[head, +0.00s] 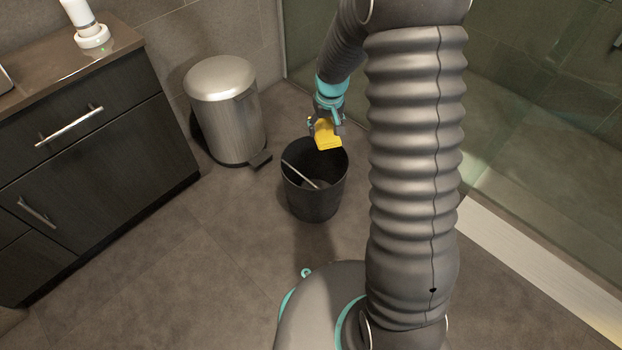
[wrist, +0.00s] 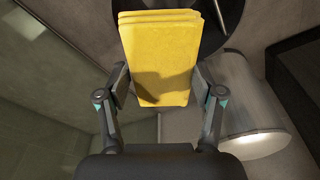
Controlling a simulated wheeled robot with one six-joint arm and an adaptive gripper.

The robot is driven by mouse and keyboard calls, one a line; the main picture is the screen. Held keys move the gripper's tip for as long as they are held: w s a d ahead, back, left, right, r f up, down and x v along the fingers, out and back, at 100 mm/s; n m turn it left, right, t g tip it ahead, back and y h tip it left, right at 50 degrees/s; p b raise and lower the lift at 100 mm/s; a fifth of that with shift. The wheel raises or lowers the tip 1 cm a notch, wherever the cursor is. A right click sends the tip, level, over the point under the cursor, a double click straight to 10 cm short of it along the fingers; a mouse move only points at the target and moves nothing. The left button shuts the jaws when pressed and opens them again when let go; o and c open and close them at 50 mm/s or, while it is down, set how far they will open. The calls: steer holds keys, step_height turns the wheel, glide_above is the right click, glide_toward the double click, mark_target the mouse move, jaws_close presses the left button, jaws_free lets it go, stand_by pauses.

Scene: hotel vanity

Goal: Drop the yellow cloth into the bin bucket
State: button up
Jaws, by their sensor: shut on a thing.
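The yellow cloth (head: 327,134) is folded into a small block and held in my gripper (head: 326,122). In the wrist view the cloth (wrist: 160,60) sits between the two fingers of my gripper (wrist: 160,90), which are shut on its sides. The dark bin bucket (head: 314,205) stands open on the floor. In the head view the cloth appears over the far part of the bucket's opening. In the wrist view part of the bucket (wrist: 233,12) shows behind the cloth. A thin light stick lies slanted inside the bucket; the bucket's bottom is mostly hidden.
A lidded metal pedal bin (head: 228,115) stands left of the bucket; it also shows in the wrist view (wrist: 245,105). A dark vanity cabinet (head: 90,150) is at the left, with a white bottle on a stand on top. A glass shower panel is at the right. Floor in front is clear.

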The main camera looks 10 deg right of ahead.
step_height(320, 180, down, 6)
steer(key=b, duration=0.4)
steer(key=shift+w, duration=0.1)
steer(key=o, duration=1.2)
steer(key=r, duration=0.4)
steer(key=s+r, duration=0.1)
steer(key=r, duration=0.7)
steer(key=shift+s, duration=0.4)
steer(key=shift+f, duration=0.1)
